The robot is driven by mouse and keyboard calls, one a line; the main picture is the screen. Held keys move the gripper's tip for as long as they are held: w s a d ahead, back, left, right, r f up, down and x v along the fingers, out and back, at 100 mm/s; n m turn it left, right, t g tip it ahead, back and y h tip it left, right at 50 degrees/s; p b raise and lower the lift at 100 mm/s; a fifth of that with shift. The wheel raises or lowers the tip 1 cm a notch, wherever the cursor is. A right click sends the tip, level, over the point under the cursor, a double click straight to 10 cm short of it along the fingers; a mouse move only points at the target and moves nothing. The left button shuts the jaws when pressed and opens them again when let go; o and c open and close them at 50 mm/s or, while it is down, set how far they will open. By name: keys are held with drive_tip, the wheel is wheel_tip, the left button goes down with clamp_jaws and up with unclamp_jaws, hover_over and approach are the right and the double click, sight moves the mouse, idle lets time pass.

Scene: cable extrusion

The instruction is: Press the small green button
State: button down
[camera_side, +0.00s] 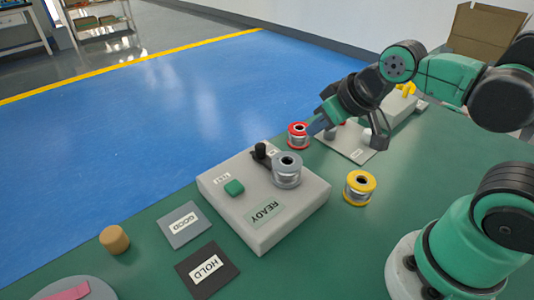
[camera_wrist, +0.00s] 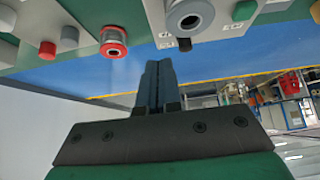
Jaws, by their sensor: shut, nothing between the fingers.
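The small green button (camera_side: 234,187) sits on top of the light grey box (camera_side: 225,207), near its left side by a label reading TEST. It also shows at the top right of the wrist view (camera_wrist: 244,10). My gripper (camera_side: 314,128) is up and right of the box in the side view, beside the red spool (camera_side: 298,133). I cannot tell whether it touches that spool. In the wrist view its two fingers (camera_wrist: 157,68) are together and empty, pointing towards the box edge. The button is clear of the gripper and unobstructed.
A grey spool (camera_side: 287,175) and a black knob (camera_side: 261,150) stand on the box, right of the button. A yellow spool (camera_side: 360,188) is to the right. GOOD (camera_side: 172,221) and HOLD (camera_side: 190,267) mats and a wooden cylinder (camera_side: 114,240) lie to the left.

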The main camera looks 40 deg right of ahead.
idle(0.5)
wheel_tip(320, 180, up, 2)
drive_tip(key=n+t+y, duration=0.2)
drive_tip(key=n, duration=0.9)
hover_over(238, 188)
drive_tip(key=shift+r, duration=0.1)
drive_tip(key=shift+d+f, duration=0.1)
drive_tip(key=shift+f, duration=4.35)
drive_tip(key=shift+f, duration=0.1)
drive_tip(key=shift+f, duration=0.3)
